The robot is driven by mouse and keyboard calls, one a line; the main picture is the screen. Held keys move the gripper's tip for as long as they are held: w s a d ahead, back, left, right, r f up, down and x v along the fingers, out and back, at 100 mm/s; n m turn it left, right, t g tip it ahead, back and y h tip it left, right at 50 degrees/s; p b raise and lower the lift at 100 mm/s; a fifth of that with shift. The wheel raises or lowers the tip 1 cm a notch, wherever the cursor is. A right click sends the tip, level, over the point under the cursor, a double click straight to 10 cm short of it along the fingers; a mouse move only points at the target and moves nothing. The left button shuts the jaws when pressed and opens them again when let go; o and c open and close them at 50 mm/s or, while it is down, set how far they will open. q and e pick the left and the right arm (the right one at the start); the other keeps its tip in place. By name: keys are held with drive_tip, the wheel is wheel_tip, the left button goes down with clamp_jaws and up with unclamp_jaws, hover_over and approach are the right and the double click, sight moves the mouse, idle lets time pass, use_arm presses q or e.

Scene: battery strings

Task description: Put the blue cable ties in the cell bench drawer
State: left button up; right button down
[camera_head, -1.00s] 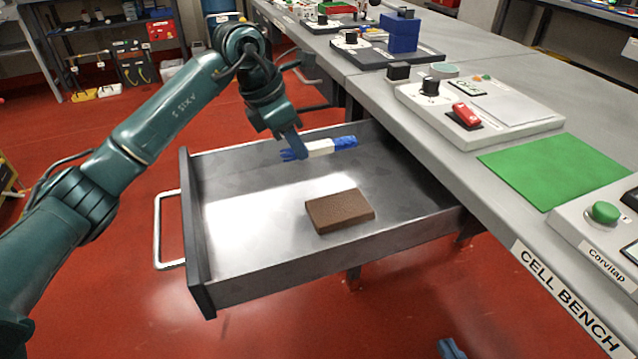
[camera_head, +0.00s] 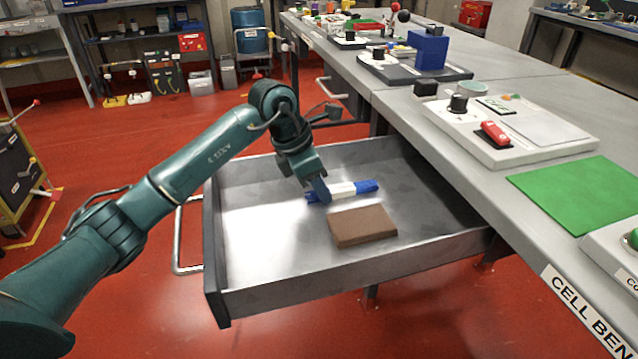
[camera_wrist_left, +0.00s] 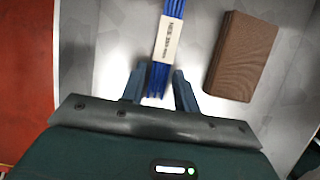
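The blue cable ties (camera_head: 367,186), a bundle with a white paper band, are inside the open cell bench drawer (camera_head: 262,299) and appear to lie on its floor behind a brown block. My left gripper (camera_head: 320,192) reaches down into the drawer at the left end of the bundle. In the left wrist view, the fingers of my left gripper (camera_wrist_left: 159,90) are apart, with the near end of the cable ties (camera_wrist_left: 170,48) between them and gaps on both sides. My right gripper is not in view.
The brown block (camera_head: 362,225) lies flat in the drawer, close to the ties. The drawer's left floor is bare. The cell bench (camera_head: 480,205) stands to the right, with a green mat (camera_head: 580,192) and a switch panel (camera_head: 510,135) on top.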

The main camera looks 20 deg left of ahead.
use_arm(q)
drive_tip(key=shift+o, duration=1.3)
drive_tip(key=shift+r, duration=0.15)
drive_tip(key=p+v, duration=0.1)
drive_tip(key=v, duration=1.1)
drive_tip(key=shift+p, duration=0.4)
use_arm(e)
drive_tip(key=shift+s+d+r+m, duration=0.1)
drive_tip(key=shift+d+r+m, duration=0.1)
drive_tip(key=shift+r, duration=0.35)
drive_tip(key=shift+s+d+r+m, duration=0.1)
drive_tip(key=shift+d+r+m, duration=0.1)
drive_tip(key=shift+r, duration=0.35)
use_arm(q)
drive_tip(key=shift+w, duration=0.1)
